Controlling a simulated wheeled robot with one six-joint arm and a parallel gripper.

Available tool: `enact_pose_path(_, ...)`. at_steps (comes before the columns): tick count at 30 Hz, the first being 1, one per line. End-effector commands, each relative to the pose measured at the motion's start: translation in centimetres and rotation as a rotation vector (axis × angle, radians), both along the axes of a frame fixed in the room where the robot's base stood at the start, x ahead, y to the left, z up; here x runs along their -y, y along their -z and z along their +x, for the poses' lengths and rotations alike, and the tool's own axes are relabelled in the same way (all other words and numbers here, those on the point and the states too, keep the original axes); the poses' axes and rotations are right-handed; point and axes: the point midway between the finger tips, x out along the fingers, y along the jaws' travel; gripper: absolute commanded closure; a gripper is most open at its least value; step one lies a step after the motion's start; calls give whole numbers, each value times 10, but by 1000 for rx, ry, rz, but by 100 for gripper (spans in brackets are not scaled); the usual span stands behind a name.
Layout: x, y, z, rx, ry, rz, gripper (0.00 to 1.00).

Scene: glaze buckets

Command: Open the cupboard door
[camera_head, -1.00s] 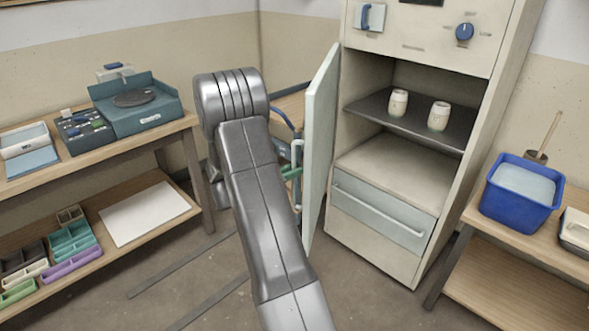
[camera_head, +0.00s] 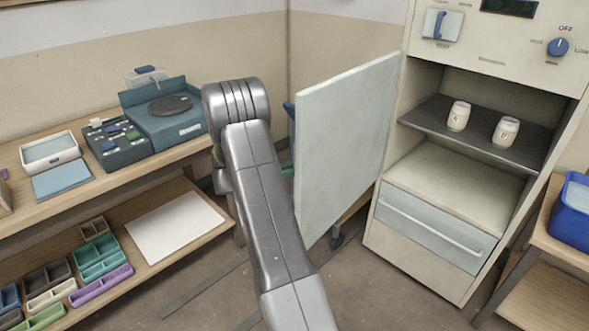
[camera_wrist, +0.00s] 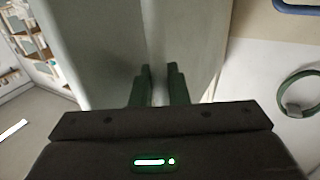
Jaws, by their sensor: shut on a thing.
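The cupboard (camera_head: 395,235) stands at the right in the head view. Its pale door (camera_head: 345,140) stands wide open, swung out to the left, with its inner face toward the head camera. In the wrist view my gripper (camera_wrist: 160,72) has its two dark green fingers close together, shut on the pale upright door handle (camera_wrist: 155,35) in front of the door's outer face (camera_wrist: 95,45). In the head view the handle and my fingers are hidden behind the door and my arm.
Two pale cups (camera_head: 459,116) (camera_head: 505,132) stand on the cupboard's dark shelf (camera_head: 435,113). Below is a drawer (camera_head: 435,227) with a bar handle. A workbench (camera_head: 60,190) with devices and trays stands left. A blue bucket (camera_head: 573,215) is at the right edge.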

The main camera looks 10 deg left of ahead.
Motion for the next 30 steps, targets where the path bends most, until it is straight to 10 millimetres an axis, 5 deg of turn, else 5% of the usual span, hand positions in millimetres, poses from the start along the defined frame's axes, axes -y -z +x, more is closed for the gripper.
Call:
enact_pose_path(14, 2, -1, 2, 3, 11, -1, 100)
enact_pose_path(15, 2, -1, 2, 3, 11, -1, 82)
enact_pose_path(18, 2, -1, 2, 2, 11, 0, 68)
enact_pose_path(30, 0, 0, 0, 0, 10, -1, 68)
